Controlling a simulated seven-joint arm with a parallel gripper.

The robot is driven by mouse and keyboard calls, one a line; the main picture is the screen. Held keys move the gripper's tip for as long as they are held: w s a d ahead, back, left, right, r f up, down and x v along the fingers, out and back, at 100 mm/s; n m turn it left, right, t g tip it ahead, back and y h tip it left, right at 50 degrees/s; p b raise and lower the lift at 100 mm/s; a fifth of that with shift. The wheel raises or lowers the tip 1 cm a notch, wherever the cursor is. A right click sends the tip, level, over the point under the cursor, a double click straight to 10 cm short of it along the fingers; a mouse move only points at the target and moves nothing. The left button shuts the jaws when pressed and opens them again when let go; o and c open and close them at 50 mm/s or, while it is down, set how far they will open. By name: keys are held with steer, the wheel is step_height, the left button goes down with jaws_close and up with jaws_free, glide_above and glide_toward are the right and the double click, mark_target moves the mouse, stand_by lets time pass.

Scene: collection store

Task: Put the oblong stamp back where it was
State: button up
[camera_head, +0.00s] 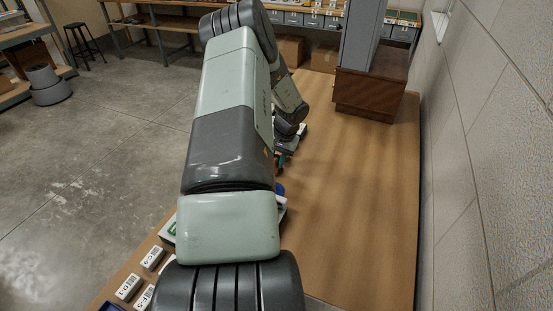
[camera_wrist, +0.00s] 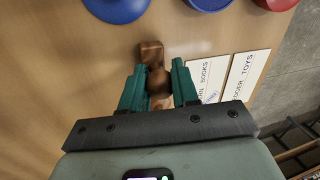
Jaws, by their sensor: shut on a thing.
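My gripper (camera_wrist: 158,88) is shut on a brown wooden stamp (camera_wrist: 151,50) with a rounded, knob-like middle, in the wrist view. The stamp lies between the two teal fingers, and its far end sticks out beyond them. Its lower part is partly hidden by the fingers and the gripper body. Whether it touches the table cannot be told. In the head view my arm covers most of this area; only a bit of the teal gripper (camera_head: 281,159) shows, and the stamp cannot be made out.
Two blue round things (camera_wrist: 118,8) and a red one (camera_wrist: 275,3) edge the wrist view. Small labelled blocks (camera_head: 128,287) lie front left. The table's right side (camera_head: 350,210) is clear, before a wooden box (camera_head: 370,95).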

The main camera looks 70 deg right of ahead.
steer(key=shift+f, duration=0.15)
steer(key=o, duration=0.9)
steer(key=shift+c, duration=0.2)
steer(key=v, duration=1.2)
